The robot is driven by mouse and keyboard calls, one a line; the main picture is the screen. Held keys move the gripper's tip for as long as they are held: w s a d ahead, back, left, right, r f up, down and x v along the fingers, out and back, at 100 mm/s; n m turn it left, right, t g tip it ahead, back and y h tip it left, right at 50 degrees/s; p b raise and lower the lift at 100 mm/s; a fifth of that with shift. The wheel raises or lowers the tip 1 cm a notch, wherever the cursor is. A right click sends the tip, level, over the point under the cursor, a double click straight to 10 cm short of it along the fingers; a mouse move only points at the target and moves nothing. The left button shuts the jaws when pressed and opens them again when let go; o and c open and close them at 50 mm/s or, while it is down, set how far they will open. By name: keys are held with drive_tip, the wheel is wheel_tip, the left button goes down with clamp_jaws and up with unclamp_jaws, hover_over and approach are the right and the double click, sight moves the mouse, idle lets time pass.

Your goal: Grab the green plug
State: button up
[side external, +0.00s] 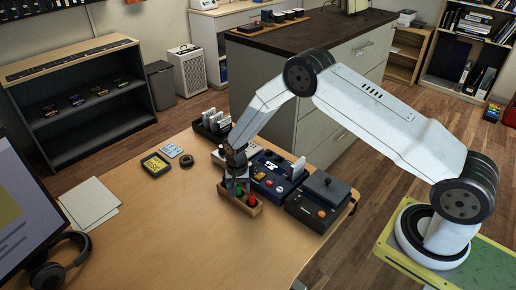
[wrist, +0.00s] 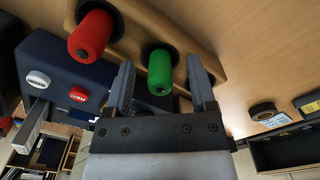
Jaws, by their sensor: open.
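The green plug (wrist: 159,70) stands in a hole of a wooden holder, and in the wrist view it lies between the two fingers of my gripper (wrist: 160,85). My gripper is open, with a finger on either side of the plug and a visible gap to each. A red plug (wrist: 91,34) sits in the same holder, left of the green one. In the side external view the wooden holder (side external: 228,203) is at the table's right part, with the red plug (side external: 252,199) and green plug (side external: 239,190) in it, and my gripper (side external: 236,183) just above.
A dark rack with white cards (side external: 212,125) is farther back. A yellow-black box (side external: 155,164) and a tape roll (side external: 186,161) lie to the left. The table's front middle is clear.

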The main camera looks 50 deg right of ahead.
clamp_jaws()
drive_tip(key=shift+r, duration=0.2)
idle(0.3)
drive_tip(key=shift+r, duration=0.95)
drive_tip(key=s+r, duration=0.1)
drive_tip(key=r, duration=0.1)
drive_tip(key=s+r, duration=0.4)
drive_tip(key=shift+r, duration=0.4)
drive_tip(key=s+r, duration=0.4)
drive_tip(key=s, duration=0.5)
drive_tip(key=shift+d, duration=0.15)
